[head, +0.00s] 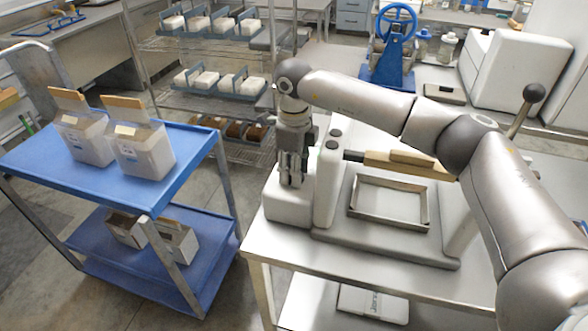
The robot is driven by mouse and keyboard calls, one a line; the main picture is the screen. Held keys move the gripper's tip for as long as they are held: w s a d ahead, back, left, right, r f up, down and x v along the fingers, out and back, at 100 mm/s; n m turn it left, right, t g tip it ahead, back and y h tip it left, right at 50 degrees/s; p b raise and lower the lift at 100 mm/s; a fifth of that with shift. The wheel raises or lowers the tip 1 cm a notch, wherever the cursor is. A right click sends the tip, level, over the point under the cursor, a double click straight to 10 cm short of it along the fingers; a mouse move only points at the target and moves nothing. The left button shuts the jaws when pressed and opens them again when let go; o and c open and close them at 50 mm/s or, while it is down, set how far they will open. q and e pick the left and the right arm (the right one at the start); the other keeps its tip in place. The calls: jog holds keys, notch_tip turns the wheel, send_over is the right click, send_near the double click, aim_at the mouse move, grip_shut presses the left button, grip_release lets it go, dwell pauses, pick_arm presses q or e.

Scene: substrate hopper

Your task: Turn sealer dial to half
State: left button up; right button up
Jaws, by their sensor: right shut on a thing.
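The sealer (385,245) stands on a steel table, with a white housing block (288,207) at its left end. My right gripper (291,182) points down at the top of this block, fingers shut on what seems to be the sealer dial. The fingers hide the dial, so its setting cannot be read. A lever with a black ball (534,93) rises at the right. My left gripper is out of view.
A metal frame (388,203) lies on the sealer bed under a tan bar (405,162). A wire rack (215,104) with trays is behind. My right arm spans the sealer.

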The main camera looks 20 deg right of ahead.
jog(key=shift+r, duration=0.1)
jog(key=o, duration=1)
jog(key=shift+o, duration=0.2)
notch_tip(320, 180, up, 12)
